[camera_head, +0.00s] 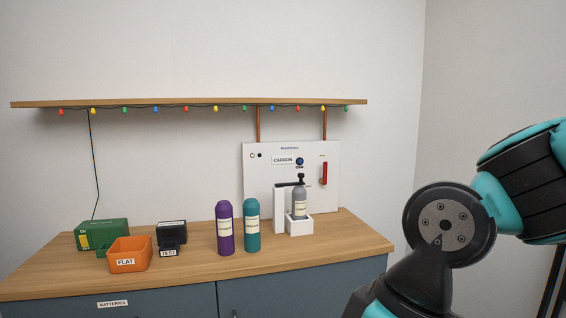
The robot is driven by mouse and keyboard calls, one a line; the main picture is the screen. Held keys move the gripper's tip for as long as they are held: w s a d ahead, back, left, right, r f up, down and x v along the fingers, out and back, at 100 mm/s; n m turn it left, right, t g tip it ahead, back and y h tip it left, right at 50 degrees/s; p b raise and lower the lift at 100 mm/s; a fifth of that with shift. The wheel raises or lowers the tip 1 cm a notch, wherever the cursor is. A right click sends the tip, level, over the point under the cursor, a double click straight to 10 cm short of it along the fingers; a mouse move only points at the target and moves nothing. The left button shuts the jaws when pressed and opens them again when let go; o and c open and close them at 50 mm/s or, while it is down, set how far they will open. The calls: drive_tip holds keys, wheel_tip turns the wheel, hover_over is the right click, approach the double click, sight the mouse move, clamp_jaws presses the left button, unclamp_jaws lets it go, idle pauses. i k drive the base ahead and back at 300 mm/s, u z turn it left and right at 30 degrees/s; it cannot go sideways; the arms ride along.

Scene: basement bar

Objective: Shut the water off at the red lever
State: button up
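The red lever (324,173) is on the right part of a white wall panel (262,208) behind the counter. It looks upright, with a small label above it that I cannot read. Two copper pipes (324,123) run up from the panel to the shelf. My arm fills the right side of the view, well to the right of the panel and apart from it. My gripper is outside the picture, so its state does not show.
On the wooden counter (190,268) stand a grey bottle (299,205) in a white holder (299,227) before the panel, purple (225,230) and teal (251,228) bottles, an orange "FLAT" bin (130,256), a black "TEST" device (171,236) and a green box (112,233). A shelf (190,102) hangs above.

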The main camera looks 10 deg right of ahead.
sight(325, 173)
drive_tip(key=k, duration=0.45)
drive_tip(key=z, duration=0.7)
drive_tip(key=i, duration=0.85)
drive_tip(key=u, duration=0.6)
drive_tip(key=i, duration=0.7)
drive_tip(key=z, duration=0.15)
